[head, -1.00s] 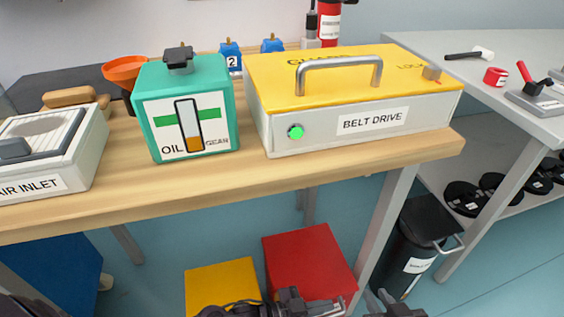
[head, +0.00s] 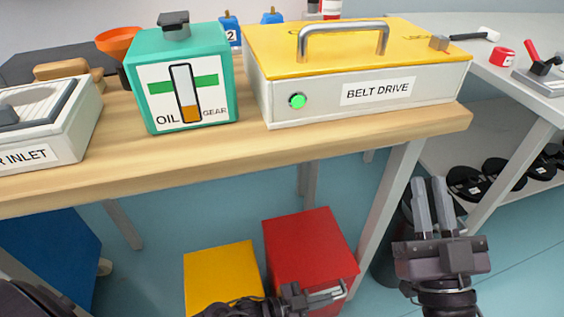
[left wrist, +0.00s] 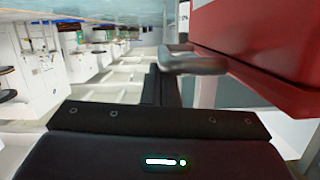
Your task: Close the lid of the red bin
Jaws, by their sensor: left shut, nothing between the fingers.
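The red bin (head: 308,240) stands on the floor under the bench, low in the head view. Its broad red face is visible; I cannot tell how far its lid stands open. A grey bar handle (head: 328,297) juts from its near side. My left gripper (head: 300,299) is shut and empty beside that handle, partly cut off by the frame. In the left wrist view, the handle (left wrist: 193,63) lies close to the dark fingers (left wrist: 160,85); contact is unclear. The red bin fills the upper right there (left wrist: 265,40). My right gripper (head: 432,205) points up, right of the bin, with a narrow gap between its fingers.
A yellow bin (head: 220,268) stands left of the red one. The bench edge (head: 150,170) runs above both, with a bench leg (head: 385,205) to the right. A dark round bin (head: 385,262) stands behind my right gripper. A blue box (head: 45,255) is at left.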

